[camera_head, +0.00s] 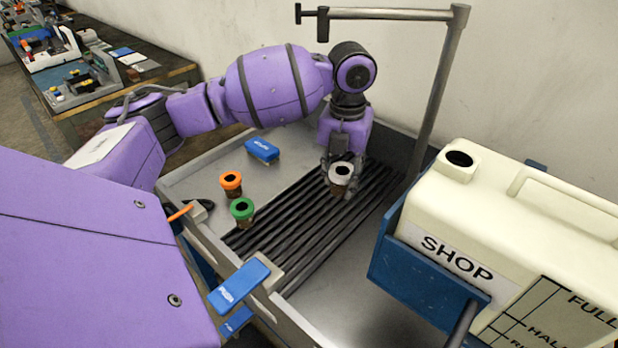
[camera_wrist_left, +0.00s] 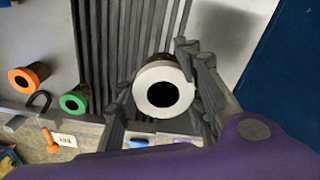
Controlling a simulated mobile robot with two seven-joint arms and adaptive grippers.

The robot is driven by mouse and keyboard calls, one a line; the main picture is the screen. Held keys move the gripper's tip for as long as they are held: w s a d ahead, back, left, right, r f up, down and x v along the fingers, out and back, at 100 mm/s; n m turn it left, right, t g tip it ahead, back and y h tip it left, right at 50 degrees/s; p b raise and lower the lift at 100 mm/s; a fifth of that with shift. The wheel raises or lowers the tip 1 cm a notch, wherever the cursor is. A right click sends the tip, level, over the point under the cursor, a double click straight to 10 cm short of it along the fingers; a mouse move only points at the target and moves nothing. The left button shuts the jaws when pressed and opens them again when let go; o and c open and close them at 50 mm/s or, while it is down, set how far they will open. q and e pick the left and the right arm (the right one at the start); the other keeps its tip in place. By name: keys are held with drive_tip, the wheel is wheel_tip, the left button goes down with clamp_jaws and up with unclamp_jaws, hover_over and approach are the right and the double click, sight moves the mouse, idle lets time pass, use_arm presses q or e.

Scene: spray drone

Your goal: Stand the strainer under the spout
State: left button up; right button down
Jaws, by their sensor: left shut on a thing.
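A white-rimmed strainer (camera_head: 341,172) with a brownish body is over the dark slatted rack (camera_head: 300,225) in the sink. My left gripper (camera_head: 342,180) is shut on it, with fingers on both sides. In the left wrist view the strainer's white rim and dark opening (camera_wrist_left: 159,94) face the camera between the fingers. It looks about upright. I cannot tell if its base touches the slats. The spout (camera_head: 323,28) is the short downward end of a grey pipe, high at the back, above my left wrist. My right gripper is out of view.
An orange-rimmed cup (camera_head: 231,182) and a green-rimmed cup (camera_head: 242,210) stand left of the gripper. Blue-topped blocks lie at the back (camera_head: 262,150) and on the front rim (camera_head: 239,285). A large cream jug (camera_head: 520,220) in a blue holder blocks the right side.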

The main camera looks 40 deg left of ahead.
use_arm(q)
drive_tip(key=w+a+f, duration=0.1)
drive_tip(key=a+f, duration=0.1)
drive_tip(key=a, duration=0.1)
drive_tip(key=w+a+f, duration=0.2)
drive_tip(key=a+f, duration=0.1)
drive_tip(key=w+a+f, duration=0.2)
drive_tip(key=a+f, duration=0.1)
drive_tip(key=shift+w+a, duration=0.1)
drive_tip(key=shift+a, duration=0.05)
drive_tip(key=shift+w+a+f, duration=0.1)
drive_tip(key=shift+a+f, duration=0.1)
drive_tip(key=shift+f, duration=0.1)
drive_tip(key=shift+w+a+f, duration=0.1)
drive_tip(key=shift+f, duration=1.5)
drive_tip(key=shift+f+b, duration=0.15)
drive_tip(key=shift+b, duration=0.15)
drive_tip(key=o, duration=1.2)
wheel_tip(320, 180, up, 8)
